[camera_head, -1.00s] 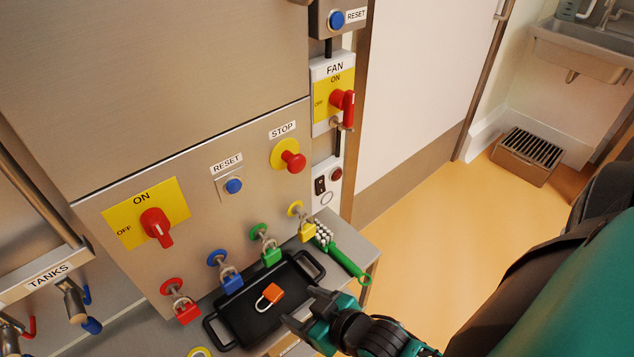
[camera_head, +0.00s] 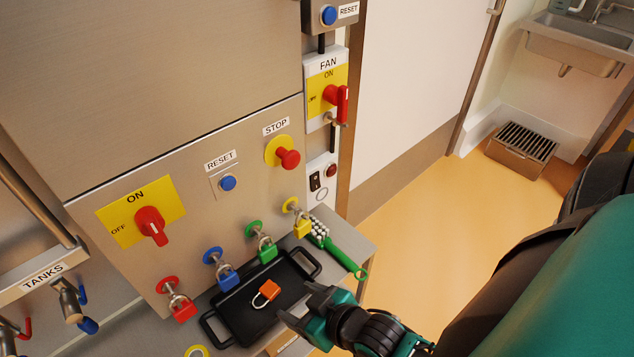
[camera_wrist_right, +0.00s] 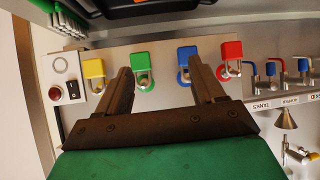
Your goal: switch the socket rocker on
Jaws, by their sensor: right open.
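The socket rocker (camera_head: 315,181) is a small black switch on a pale plate below the FAN switch, with a dark red round light (camera_head: 331,170) beside it and a round socket outline under it. The rocker also shows at the left of the right wrist view (camera_wrist_right: 73,90); I cannot tell its position. My right gripper (camera_head: 302,306) is open and empty, in front of the black tray and well below the rocker. In the right wrist view its two fingers (camera_wrist_right: 160,88) stand apart, facing the hanging padlocks. My left gripper is not in view.
Red, blue, green and yellow padlocks (camera_head: 303,228) hang along the panel's lower edge. The black tray (camera_head: 230,318) holds an orange padlock (camera_head: 268,286). A green-handled brush (camera_head: 340,256) lies right of it. The red FAN handle (camera_head: 342,104) sticks out above the rocker.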

